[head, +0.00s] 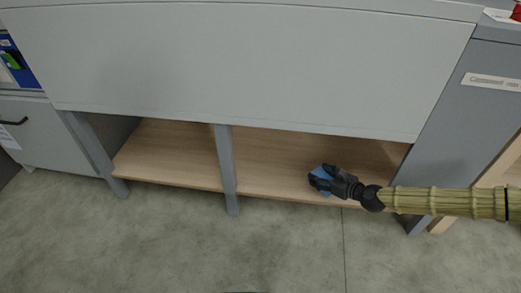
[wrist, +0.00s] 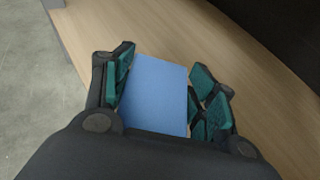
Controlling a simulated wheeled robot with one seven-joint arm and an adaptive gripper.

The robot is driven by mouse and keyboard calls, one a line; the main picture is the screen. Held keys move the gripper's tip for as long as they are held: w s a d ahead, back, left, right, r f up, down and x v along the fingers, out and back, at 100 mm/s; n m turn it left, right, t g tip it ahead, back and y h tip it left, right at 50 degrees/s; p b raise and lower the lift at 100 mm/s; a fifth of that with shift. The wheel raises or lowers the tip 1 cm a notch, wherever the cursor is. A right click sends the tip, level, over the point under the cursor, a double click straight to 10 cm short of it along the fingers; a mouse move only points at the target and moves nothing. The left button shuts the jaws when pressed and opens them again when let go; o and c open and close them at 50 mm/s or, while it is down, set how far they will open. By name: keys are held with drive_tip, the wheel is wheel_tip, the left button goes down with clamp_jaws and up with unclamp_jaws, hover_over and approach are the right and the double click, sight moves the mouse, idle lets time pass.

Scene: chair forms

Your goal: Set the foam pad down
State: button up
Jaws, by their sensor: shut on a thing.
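The foam pad (wrist: 155,92) is a flat blue block between the two fingers of my gripper (wrist: 160,85) in the wrist view. The gripper is shut on it. In the head view the blue pad (head: 322,174) shows at the tip of my gripper (head: 321,181), over the right part of the low wooden shelf (head: 270,165). The wooden surface (wrist: 245,50) lies beneath the pad in the wrist view. I cannot tell whether the pad touches the wood.
A grey upright post (head: 227,165) divides the shelf into left and right bays. A large grey panel (head: 240,65) overhangs the shelf. A grey cabinet side (head: 455,110) stands at the right. The left bay (head: 165,155) is bare, and concrete floor (head: 150,235) lies in front.

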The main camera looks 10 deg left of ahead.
drive_tip(key=b, duration=0.4)
hover_over(287, 172)
drive_tip(key=shift+d+f, duration=0.15)
drive_tip(key=shift+f, duration=0.6)
drive_tip(key=shift+f+b, duration=1.3)
drive_tip(key=shift+f, duration=0.4)
drive_tip(key=shift+f, duration=0.1)
drive_tip(key=o, duration=0.8)
drive_tip(key=shift+o, duration=0.2)
drive_tip(key=shift+s+d+r, duration=0.15)
drive_tip(key=shift+r, duration=0.1)
drive_tip(key=p+v, duration=0.4)
drive_tip(key=v, duration=0.7)
drive_tip(key=shift+s+d+p, duration=0.2)
drive_tip(key=shift+s+p, duration=0.05)
drive_tip(key=shift+p, duration=0.1)
